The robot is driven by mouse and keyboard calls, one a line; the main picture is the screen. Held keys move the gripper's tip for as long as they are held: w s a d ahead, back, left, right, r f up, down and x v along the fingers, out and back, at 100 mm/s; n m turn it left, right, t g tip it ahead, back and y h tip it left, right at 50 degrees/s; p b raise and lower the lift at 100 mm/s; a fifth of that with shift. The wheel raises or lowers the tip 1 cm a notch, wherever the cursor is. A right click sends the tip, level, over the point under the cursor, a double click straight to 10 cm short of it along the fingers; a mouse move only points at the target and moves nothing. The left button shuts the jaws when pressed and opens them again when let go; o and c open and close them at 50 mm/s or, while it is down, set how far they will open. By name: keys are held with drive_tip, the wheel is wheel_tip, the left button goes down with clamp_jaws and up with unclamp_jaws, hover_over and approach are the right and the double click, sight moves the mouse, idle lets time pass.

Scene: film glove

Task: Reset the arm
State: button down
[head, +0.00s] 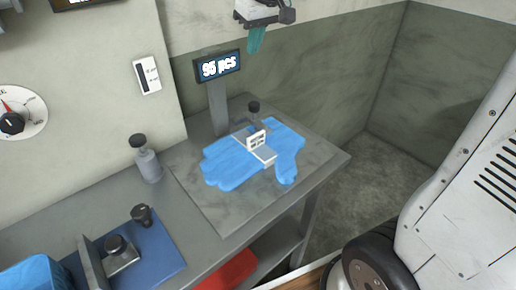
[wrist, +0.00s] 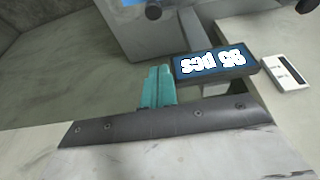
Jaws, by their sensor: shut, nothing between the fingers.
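My gripper (head: 255,40) has teal fingers and is at the top of the head view, above and a little right of the display on the post. Its fingers are shut together with nothing between them. In the wrist view the closed teal fingers (wrist: 158,88) point up the picture, just left of the display. The rest of my arm is mostly out of the head view.
A blue glove (head: 225,170) lies on a grey plate (head: 225,215) on the bench, with a small black-knobbed device on it. A display (head: 217,67) reads "95 pcs". A grey bottle (head: 148,165) and a blue mat (head: 165,262) are further left.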

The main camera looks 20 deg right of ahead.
drive_tip(key=shift+r, duration=0.15)
idle(0.3)
drive_tip(key=s+d+f+m, duration=0.1)
drive_tip(key=s+f, duration=0.1)
drive_tip(key=s, duration=0.8)
drive_tip(key=s+d+f+m+g, duration=0.1)
drive_tip(key=s+f, duration=0.2)
drive_tip(key=s, duration=0.7)
drive_tip(key=s+d+f+m+g+h, duration=0.1)
drive_tip(key=s+f, duration=0.2)
drive_tip(key=s, duration=0.7)
drive_tip(key=shift+d+m, duration=0.15)
drive_tip(key=shift+m, duration=0.15)
